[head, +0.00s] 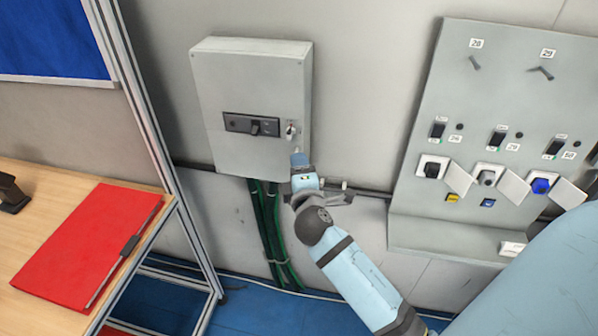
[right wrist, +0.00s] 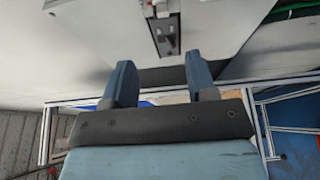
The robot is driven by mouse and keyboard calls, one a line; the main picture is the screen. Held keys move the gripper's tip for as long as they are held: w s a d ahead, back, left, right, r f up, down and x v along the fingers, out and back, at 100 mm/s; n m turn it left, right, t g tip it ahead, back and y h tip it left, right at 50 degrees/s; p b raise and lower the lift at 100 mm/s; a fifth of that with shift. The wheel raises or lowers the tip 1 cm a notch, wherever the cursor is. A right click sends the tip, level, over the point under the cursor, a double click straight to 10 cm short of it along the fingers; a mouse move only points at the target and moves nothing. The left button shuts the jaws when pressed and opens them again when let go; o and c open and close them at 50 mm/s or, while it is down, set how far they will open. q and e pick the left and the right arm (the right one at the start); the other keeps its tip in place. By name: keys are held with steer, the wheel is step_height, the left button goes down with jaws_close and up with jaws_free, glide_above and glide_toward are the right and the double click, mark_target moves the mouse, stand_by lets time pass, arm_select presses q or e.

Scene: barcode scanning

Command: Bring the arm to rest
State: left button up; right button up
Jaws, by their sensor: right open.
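My right arm comes in from the lower right in the head view. Its gripper (head: 301,162) is just below and in front of the lower right corner of a grey wall box (head: 222,85). In the right wrist view the two blue fingers of the right gripper (right wrist: 160,84) stand apart with nothing between them. The box, with its dark switch panel (right wrist: 166,32), shows beyond the fingertips. I cannot tell from these views whether the fingers touch the box. My left gripper is not in view.
A grey panel (head: 418,172) with switches and sockets is on the wall to the right. Green cables (head: 268,225) run down below the box. A table (head: 40,180) with a red folder (head: 85,245) stands at the left, beside a metal frame (head: 150,130).

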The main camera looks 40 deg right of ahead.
steer(key=shift+f, duration=0.15)
stand_by(0.5)
steer(key=s+a+f+m+g+y, duration=0.2)
steer(key=s+a+f+m+y, duration=0.3)
steer(key=s+f, duration=0.6)
steer(key=s+a+f+m+g+y, duration=0.3)
steer(key=s+a+f+m+y, duration=0.2)
steer(key=s+a+f, duration=0.4)
step_height(320, 180, down, 5)
steer(key=shift+s+m+g, duration=0.3)
steer(key=shift+s, duration=0.65)
steer(key=shift+c, duration=0.2)
